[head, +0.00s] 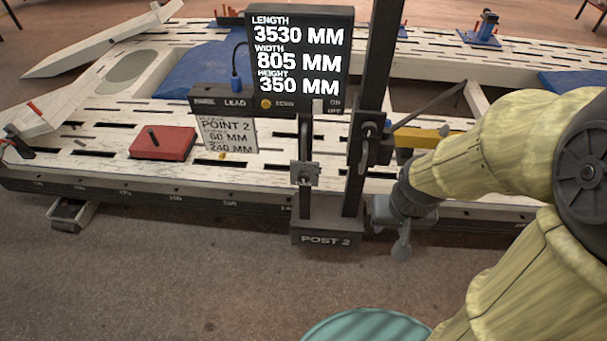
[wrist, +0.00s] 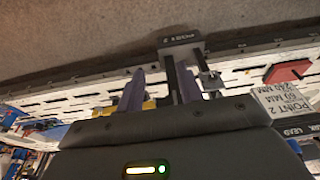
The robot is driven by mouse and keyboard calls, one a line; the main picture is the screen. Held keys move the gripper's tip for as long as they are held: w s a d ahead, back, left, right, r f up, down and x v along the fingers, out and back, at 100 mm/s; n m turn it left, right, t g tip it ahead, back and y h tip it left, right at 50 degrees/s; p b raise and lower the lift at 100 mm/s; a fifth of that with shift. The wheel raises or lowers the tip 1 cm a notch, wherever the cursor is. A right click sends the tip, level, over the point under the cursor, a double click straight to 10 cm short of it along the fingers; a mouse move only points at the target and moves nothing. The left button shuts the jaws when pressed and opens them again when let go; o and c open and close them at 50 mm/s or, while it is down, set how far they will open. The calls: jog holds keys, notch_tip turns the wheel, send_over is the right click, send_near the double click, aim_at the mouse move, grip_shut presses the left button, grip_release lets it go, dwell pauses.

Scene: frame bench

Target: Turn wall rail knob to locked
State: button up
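A dark upright post marked POST 2 (head: 326,238) stands at the near edge of the white bench. Its left rail carries a small grey clamp with a knob (head: 305,174). Its right rail carries a dark carriage with a round knob (head: 369,131). I cannot tell which is the wall rail knob, and no locked mark is readable. The clamp shows beside the post in the wrist view (wrist: 211,82). My gripper (head: 393,226) is low, just right of the post base. In the wrist view its two fingers (wrist: 158,90) are apart, with nothing visibly held.
A red block (head: 163,143) lies on the slotted bench (head: 95,150). A yellow bar (head: 416,138) extends right. The front floor is largely clear.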

jog(key=shift+w+d, duration=0.1)
jog(key=shift+w, duration=0.05)
jog(key=shift+o, duration=1.1)
jog(key=shift+s, duration=0.3)
jog(key=o, duration=0.3)
jog(key=shift+w+f, duration=0.1)
jog(key=shift+f, duration=0.1)
jog(key=shift+o, duration=0.6)
jog(key=w+a+f+t+b, duration=0.4)
jog(key=w+a+f+b, duration=0.3)
jog(key=w+f, duration=0.5)
jog(key=shift+y+b, duration=0.3)
jog(key=shift+b, duration=0.2)
jog(key=w+a+f+t+b, duration=0.2)
jog(key=a+f+t+b, duration=0.1)
jog(key=f, duration=0.3)
jog(key=w+a+f+n+t+b, duration=0.1)
jog(key=w+a+f+t+b, duration=0.2)
jog(key=a+f+b, duration=0.3)
jog(key=w+a+f+t+h+b, duration=0.1)
jog(key=w+a+f+t+b, duration=0.2)
jog(key=a+f+t+b, duration=0.2)
notch_tip(320, 180, down, 2)
jog(key=shift+a+f+n, duration=0.15)
jog(key=shift+f+n, duration=0.1)
jog(key=shift+n, duration=0.15)
